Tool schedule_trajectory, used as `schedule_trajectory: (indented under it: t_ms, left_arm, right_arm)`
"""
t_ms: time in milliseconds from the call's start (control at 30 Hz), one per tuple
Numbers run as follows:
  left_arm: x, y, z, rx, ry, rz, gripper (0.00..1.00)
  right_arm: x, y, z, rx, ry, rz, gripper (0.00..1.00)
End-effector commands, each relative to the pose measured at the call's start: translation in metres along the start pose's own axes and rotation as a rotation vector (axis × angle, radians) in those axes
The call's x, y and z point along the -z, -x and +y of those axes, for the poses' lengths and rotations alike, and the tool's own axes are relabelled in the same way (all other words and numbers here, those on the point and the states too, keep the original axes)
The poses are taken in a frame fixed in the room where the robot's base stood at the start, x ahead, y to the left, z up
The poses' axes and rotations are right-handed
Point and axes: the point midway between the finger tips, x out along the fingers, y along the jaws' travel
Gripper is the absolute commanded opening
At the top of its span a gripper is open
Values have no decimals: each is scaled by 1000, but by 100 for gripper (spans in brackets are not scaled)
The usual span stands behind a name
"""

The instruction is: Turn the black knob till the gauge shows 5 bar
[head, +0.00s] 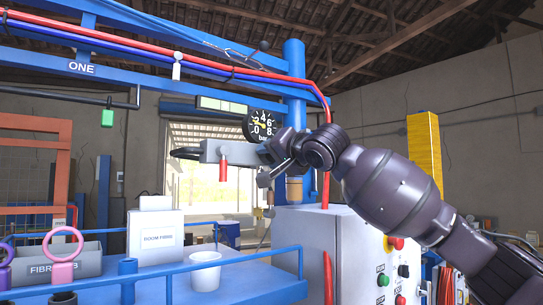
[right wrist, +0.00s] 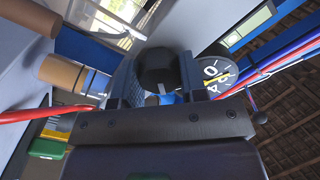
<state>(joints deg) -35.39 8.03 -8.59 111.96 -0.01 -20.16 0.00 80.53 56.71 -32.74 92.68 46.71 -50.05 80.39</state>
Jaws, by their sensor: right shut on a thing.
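The round black gauge (head: 265,125) with white numbers from 0 to 8 and "bar" sits above the grey valve body (head: 215,152). Its yellow needle seems to lie at the low left side, near 2; it is too small to read exactly. The gauge also shows turned in the right wrist view (right wrist: 216,78). My right gripper (head: 274,150) is at the right end of the valve body, just below the gauge. In the right wrist view, its fingers are shut on the black knob (right wrist: 158,67), one on each side. My left gripper is not in view.
A red handle (head: 223,171) hangs under the valve body. A blue post (head: 294,85) with red and blue hoses stands close behind. A grey control cabinet (head: 340,240) with buttons is below my right arm. A blue-railed platform holds a white bucket (head: 205,272) and a white box (head: 155,238).

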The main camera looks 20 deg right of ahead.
Motion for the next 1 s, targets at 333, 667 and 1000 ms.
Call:
schedule_trajectory:
  t_ms: [333,667,1000]
  left_arm:
    - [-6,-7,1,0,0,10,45]
    - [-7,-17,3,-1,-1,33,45]
    - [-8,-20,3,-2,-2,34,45]
  right_arm:
    - [-2,0,1,3,-146,-2,16]
    - [-2,-1,2,1,-441,-3,16]
    - [-2,-1,1,-1,-765,-4,16]
